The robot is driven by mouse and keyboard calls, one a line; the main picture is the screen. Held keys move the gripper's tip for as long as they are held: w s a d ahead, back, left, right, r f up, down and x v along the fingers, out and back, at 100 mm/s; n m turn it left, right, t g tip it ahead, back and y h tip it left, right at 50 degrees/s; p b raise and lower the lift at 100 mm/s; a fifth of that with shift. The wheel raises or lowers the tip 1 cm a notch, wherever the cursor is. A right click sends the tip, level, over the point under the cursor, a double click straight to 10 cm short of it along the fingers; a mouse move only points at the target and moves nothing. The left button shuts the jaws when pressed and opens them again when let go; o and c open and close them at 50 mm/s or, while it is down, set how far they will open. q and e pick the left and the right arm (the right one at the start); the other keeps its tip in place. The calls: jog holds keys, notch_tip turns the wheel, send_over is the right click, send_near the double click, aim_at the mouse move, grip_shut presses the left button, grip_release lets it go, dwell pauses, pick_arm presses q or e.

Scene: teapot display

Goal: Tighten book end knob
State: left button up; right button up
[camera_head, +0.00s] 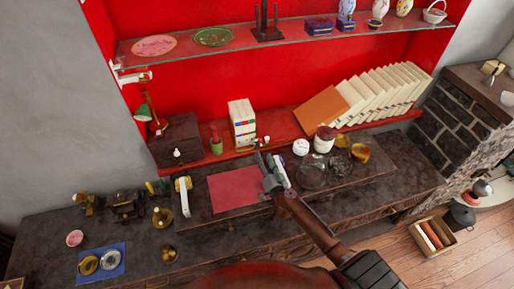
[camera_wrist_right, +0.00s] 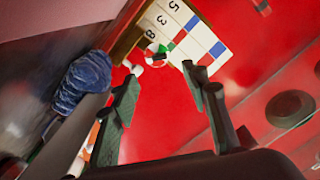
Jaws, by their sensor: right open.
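A white upright block like a set of books (camera_head: 241,125) with coloured marks stands on the red shelf in the head view. In the right wrist view its numbered white faces (camera_wrist_right: 180,28) are at the top centre. A small round white, red and green part (camera_wrist_right: 157,53), possibly the book end knob, sits at its lower edge. My right gripper (camera_head: 265,163) is in front of and below the block; in the wrist view its open fingers (camera_wrist_right: 160,78) point towards the round part, with nothing seen between them. My left gripper is not in view.
A row of leaning books (camera_head: 385,95) stands right of the block, and a dark wooden box (camera_head: 177,140) left. A white ball (camera_head: 300,147) and several jars crowd the right of my gripper. A pink mat (camera_head: 232,187) lies on the dark counter, largely bare.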

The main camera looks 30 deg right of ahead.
aim_at(258, 143)
jog(key=shift+w+d+f, duration=0.15)
jog(key=shift+w+f, duration=0.2)
jog(key=shift+w, duration=0.15)
jog(key=b+x, duration=0.1)
jog(key=x, duration=0.5)
jog(key=shift+s+d, duration=0.1)
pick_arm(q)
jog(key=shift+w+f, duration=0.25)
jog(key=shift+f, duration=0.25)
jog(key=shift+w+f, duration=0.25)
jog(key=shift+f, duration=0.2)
pick_arm(e)
jog(key=shift+w+d, duration=0.1)
jog(key=shift+w, duration=0.5)
jog(key=shift+c, duration=0.4)
grip_shut()
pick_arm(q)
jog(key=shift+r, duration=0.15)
pick_arm(e)
jog(key=shift+r, duration=0.1)
